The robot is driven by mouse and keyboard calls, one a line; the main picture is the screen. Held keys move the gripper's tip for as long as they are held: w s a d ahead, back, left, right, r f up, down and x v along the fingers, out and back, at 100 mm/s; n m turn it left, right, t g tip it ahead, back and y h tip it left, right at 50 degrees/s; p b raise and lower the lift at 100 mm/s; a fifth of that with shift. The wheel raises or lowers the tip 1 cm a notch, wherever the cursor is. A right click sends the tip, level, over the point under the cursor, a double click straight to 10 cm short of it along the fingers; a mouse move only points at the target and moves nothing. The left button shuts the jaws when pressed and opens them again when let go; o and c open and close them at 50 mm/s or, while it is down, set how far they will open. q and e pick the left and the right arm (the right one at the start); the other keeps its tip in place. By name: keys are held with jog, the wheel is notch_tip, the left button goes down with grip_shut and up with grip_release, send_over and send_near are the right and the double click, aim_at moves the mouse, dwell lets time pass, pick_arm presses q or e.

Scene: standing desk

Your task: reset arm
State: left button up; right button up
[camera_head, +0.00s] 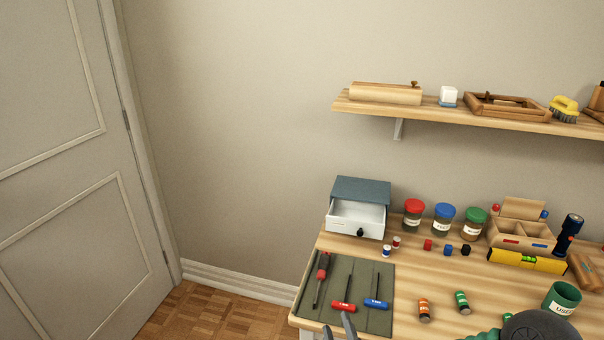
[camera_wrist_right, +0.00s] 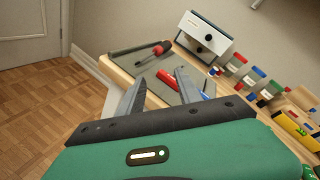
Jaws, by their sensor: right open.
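My right gripper (camera_head: 338,328) is at the bottom of the head view, over the near edge of the green-grey tool mat (camera_head: 340,265). Its two fingers stand apart with nothing between them, as the right wrist view (camera_wrist_right: 157,92) also shows. Part of my green and dark right arm shows at the bottom right. On the mat lie a red-handled screwdriver (camera_head: 323,266), a red T-handle tool (camera_head: 344,307) and a blue T-handle tool (camera_head: 376,303). The red T-handle is just beyond the fingertips in the head view. My left gripper is not in view.
On the wooden desk (camera_head: 430,280) stand a small cabinet (camera_head: 361,190) with its white drawer open, lidded jars (camera_head: 444,218), small colored blocks, batteries (camera_head: 424,310), a yellow level (camera_head: 526,262) and a green cup (camera_head: 562,298). A shelf (camera_head: 440,112) hangs above. Floor left is clear.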

jog(key=s+f+n+g+y, duration=0.1)
jog(key=s+f+n+g, duration=0.45)
jog(key=n, duration=0.85)
jog(key=s+d+r+n+g+h, duration=0.1)
jog(key=s+d+n+g+h, duration=0.1)
jog(key=s+d+n+g, duration=0.75)
jog(key=s+d+r+n+t+p, duration=0.1)
jog(key=r+p, duration=0.7)
jog(key=s+d+r+n+t+p, duration=0.1)
jog(key=s+r+n+p, duration=0.1)
jog(key=r+p, duration=0.7)
jog(key=shift+s+r, duration=0.2)
jog(key=shift+s, duration=0.1)
